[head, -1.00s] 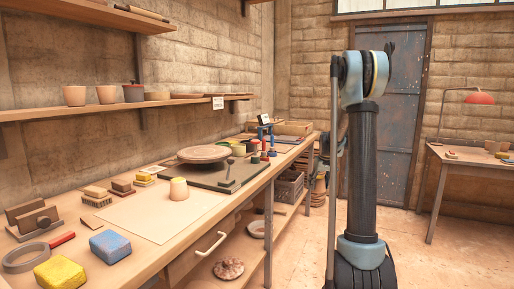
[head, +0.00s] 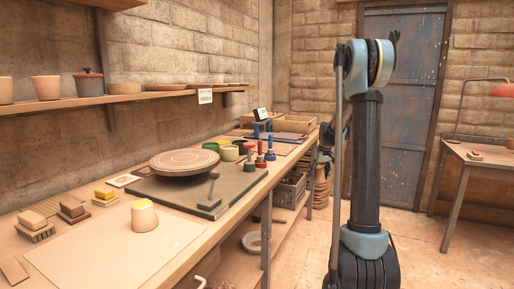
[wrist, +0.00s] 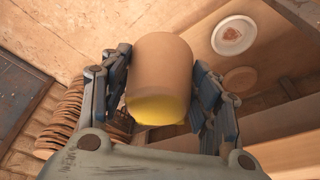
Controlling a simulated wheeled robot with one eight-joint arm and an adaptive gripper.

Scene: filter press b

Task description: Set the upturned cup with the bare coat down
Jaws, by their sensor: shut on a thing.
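In the wrist view my gripper (wrist: 163,100) is shut on a cup (wrist: 162,70), with a finger on each side. This cup is plain tan over most of its wall, with a yellow band at the end nearer my palm. It is held in the air, clear of any surface. In the head view my gripper and this cup cannot be made out behind my arm. Another cup (head: 144,218), pale with a yellow top, stands on the pale sheet (head: 95,258) on the workbench.
A round turntable (head: 184,163) stands on a dark board (head: 160,188), with small pots and tools beside it. Above runs a shelf (head: 130,98) with cups. The sheet has bare room around the standing cup.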

